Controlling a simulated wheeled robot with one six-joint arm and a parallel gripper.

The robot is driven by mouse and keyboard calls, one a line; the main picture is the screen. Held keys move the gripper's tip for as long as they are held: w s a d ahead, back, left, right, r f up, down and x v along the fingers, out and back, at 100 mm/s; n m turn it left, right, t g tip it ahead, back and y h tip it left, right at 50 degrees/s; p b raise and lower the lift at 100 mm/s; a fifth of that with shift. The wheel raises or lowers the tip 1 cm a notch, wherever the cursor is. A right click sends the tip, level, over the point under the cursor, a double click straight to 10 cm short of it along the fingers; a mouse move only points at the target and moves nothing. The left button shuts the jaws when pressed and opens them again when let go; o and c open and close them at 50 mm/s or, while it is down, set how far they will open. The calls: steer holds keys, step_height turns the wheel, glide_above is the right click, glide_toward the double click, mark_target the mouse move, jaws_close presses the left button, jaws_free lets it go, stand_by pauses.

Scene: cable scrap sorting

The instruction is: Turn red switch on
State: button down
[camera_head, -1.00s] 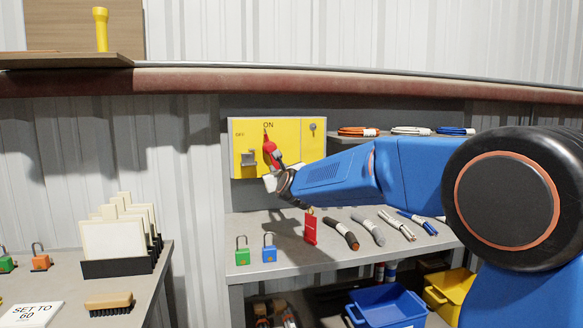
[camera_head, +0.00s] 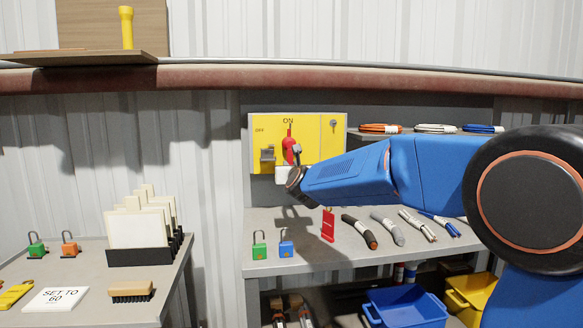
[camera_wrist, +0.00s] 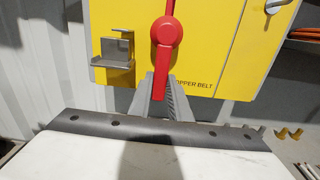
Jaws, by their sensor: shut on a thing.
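The red switch (camera_head: 289,146) is on a yellow panel (camera_head: 330,148) on the back wall. Its handle stands close to upright, its narrow tip just under the word ON; OFF is printed to the left. In the wrist view the red switch (camera_wrist: 166,33) hangs its lower end between the grey fingers of my gripper (camera_wrist: 160,97). My gripper (camera_head: 296,157) is shut on that lower end in front of the panel. In the head view, my wrist and fingers hide part of the switch's lower end.
A metal bracket (camera_head: 267,154) juts from the panel left of the switch, and a key lock (camera_head: 333,125) sits to its right. Below, the shelf (camera_head: 330,255) holds green and blue padlocks, a red tag and several cable pieces. Coiled cables (camera_head: 380,128) lie at right.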

steer(key=c, duration=1.6)
jaws_free()
steer(key=shift+c, duration=0.2)
steer(key=shift+s, duration=0.1)
steer(key=s+d, duration=0.1)
steer(key=s, duration=1.6)
steer(key=shift+s+d+f, duration=0.1)
steer(key=shift+s+d, duration=0.05)
